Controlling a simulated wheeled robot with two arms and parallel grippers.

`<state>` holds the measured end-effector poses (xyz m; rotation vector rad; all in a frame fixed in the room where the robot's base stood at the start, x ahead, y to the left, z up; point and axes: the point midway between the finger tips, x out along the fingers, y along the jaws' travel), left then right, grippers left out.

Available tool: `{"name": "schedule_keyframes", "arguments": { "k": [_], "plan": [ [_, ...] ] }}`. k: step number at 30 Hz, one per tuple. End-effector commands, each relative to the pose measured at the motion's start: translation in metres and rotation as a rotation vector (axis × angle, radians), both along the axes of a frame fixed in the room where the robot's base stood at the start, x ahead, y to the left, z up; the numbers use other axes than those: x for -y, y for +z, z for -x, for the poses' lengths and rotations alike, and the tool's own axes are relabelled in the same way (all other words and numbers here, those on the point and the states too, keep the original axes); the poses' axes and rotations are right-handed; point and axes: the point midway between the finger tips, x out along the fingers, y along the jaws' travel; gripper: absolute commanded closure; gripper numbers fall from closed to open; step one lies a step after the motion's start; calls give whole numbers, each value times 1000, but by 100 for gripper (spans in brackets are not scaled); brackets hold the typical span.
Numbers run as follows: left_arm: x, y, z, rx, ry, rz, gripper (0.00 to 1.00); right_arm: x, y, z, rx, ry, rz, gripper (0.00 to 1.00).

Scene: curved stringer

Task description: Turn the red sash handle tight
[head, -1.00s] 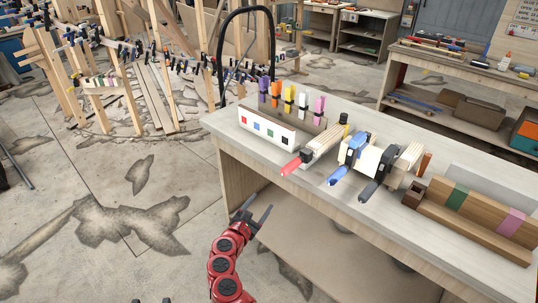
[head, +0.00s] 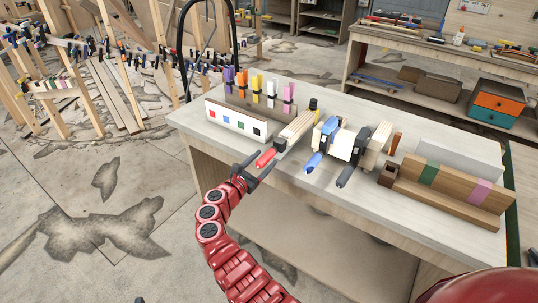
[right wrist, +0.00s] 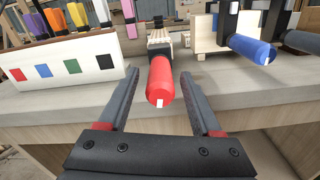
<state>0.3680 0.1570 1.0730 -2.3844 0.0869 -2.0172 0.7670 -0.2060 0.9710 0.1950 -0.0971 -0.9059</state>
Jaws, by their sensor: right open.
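The red sash handle (head: 265,158) sticks out over the front edge of the workbench, on a clamp around pale wooden strips (head: 297,126). My right gripper (head: 246,170) is open at this handle. In the right wrist view the red handle (right wrist: 160,82) lies between the two spread fingers of the right gripper (right wrist: 155,102), with a gap on each side. Neither finger appears to touch it. The blue handle (head: 314,162) and the black handle (head: 345,175) of neighbouring clamps stick out to the right. My left gripper is not in view.
A white block with coloured squares (head: 235,122) stands left of the red handle, with several colour-handled clamps behind it. A wooden block with green and pink bands (head: 452,190) lies at the right. The bench (head: 187,122) has a bare left corner.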

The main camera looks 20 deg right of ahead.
Motion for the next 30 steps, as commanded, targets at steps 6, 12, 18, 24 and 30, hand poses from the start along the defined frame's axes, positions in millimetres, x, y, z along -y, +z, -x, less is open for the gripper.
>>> {"name": "schedule_keyframes", "arguments": {
  "k": [6, 12, 18, 24, 30],
  "plan": [
    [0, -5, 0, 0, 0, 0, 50, 23, -2, -18, -2, -1, -1, 34],
    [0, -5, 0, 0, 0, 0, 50, 29, -2, -22, -4, 0, 0, 34],
    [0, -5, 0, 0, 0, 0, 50, 29, -2, -23, -3, 1, 0, 34],
    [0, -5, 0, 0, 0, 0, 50, 29, -2, -23, -3, 1, 0, 65],
    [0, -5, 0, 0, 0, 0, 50, 29, -2, -23, -3, 1, 0, 100]
  ]
}}
